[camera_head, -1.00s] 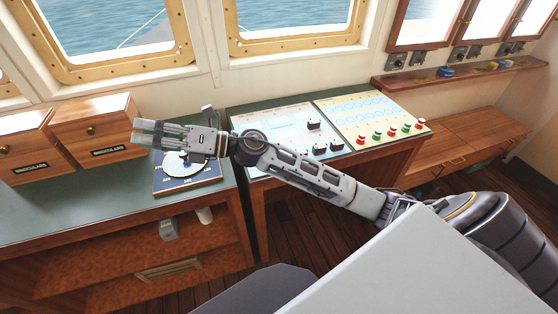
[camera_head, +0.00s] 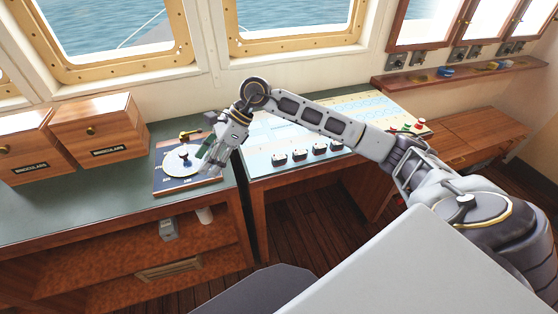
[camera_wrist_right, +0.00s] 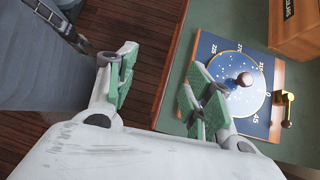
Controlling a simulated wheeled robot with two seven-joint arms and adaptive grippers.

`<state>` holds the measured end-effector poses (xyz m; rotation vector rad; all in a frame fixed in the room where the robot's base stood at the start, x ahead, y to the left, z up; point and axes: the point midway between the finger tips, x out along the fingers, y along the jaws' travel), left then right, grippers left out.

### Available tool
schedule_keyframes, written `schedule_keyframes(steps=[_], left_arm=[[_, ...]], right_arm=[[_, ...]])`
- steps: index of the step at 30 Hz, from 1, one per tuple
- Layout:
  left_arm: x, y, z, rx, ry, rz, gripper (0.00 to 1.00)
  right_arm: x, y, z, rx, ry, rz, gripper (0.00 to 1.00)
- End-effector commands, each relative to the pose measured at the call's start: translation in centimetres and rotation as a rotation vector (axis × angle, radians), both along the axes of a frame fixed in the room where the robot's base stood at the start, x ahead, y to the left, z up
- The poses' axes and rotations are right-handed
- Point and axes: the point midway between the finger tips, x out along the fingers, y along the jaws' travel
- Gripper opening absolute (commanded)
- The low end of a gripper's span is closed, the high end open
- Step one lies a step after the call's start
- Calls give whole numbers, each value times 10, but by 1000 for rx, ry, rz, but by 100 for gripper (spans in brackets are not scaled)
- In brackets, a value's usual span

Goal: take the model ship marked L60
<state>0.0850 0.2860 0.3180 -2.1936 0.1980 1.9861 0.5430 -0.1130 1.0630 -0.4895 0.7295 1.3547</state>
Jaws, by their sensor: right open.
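No label L60 can be read in any view. Small coloured objects, a blue one (camera_head: 446,71) and a yellow-orange one (camera_head: 492,66), sit on the wall shelf at the upper right; they are too small to tell whether they are model ships. My right gripper (camera_head: 209,160) is open and empty, pointing down at the right side of the blue dial board (camera_head: 172,186) on the left desk. In the right wrist view its fingers (camera_wrist_right: 164,88) are spread apart, the right one overlapping the board (camera_wrist_right: 210,48) in the picture. My left gripper is not in view.
The dial board carries a round disc, a dark knob (camera_wrist_right: 244,79) and a brass piece (camera_wrist_right: 285,107). Wooden binocular boxes (camera_head: 100,128) stand at the left. A control console (camera_head: 275,165) with knobs lies under my right arm. The wall shelf (camera_head: 455,76) is far right.

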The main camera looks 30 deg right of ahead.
Motion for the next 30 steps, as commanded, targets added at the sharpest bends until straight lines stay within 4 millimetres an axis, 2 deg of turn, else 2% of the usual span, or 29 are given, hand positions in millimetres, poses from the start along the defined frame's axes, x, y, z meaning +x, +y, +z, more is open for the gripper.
schedule_keyframes(steps=[8, 15, 18, 23, 30], left_arm=[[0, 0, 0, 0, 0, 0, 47], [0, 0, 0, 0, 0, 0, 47], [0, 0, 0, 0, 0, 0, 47], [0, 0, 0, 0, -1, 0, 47], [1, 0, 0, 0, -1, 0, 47]], right_arm=[[15, -94, -7, -353, -19, 27, 52], [18, -180, 6, -627, 16, 18, 52], [17, -204, 13, -704, 36, 9, 52], [15, -224, 19, -765, 55, 3, 52], [14, -226, 20, -772, 57, 2, 52]])
